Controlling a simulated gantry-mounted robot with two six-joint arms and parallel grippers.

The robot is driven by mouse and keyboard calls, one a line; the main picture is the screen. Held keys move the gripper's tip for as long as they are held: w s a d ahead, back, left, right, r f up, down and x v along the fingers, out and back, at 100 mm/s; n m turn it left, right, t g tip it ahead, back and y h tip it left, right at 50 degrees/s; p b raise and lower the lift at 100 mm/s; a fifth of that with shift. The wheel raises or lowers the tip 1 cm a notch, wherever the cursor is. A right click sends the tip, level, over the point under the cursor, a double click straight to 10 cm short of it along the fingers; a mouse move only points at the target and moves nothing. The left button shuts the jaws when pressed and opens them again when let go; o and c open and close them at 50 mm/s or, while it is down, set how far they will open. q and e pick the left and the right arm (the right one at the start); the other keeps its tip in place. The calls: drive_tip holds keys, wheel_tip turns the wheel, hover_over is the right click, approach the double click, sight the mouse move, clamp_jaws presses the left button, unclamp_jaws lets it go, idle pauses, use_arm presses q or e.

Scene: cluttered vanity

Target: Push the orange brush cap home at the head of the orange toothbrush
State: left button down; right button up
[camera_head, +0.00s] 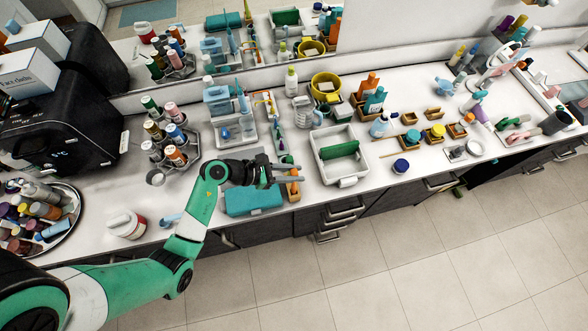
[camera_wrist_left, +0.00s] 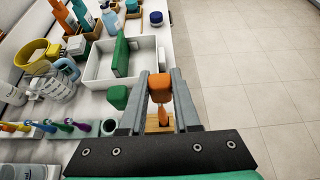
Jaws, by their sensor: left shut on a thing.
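My left gripper (camera_head: 289,173) is over the front of the counter, beside the teal box. In the left wrist view, its fingers (camera_wrist_left: 160,90) are shut on the orange brush cap (camera_wrist_left: 160,85). A narrower orange piece, seemingly the orange toothbrush (camera_wrist_left: 163,115), shows between the fingers just below the cap. A wooden block (camera_wrist_left: 152,126) is partly hidden behind them; it also shows in the head view (camera_head: 293,192). The fingers hide the join, so I cannot tell how far the cap is seated. My right gripper is not in view.
A green cap (camera_wrist_left: 118,97) stands close left of the fingers. A white tray (camera_head: 345,181) holding a green item lies to the right. The teal box (camera_head: 253,200) lies at the counter's front edge. A rack of coloured toothbrushes (camera_wrist_left: 50,130) is nearby.

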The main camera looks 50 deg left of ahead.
use_arm(q)
drive_tip(key=shift+f+b, duration=0.4)
drive_tip(key=shift+f, duration=0.25)
drive_tip(key=shift+p, duration=0.4)
idle(0.7)
drive_tip(key=shift+f, duration=0.15)
drive_tip(key=c, duration=0.6)
unclamp_jaws()
drive_tip(key=shift+o, duration=0.2)
drive_tip(key=v, duration=1.1)
drive_tip(key=shift+s, duration=0.35)
drive_tip(key=shift+a, duration=0.1)
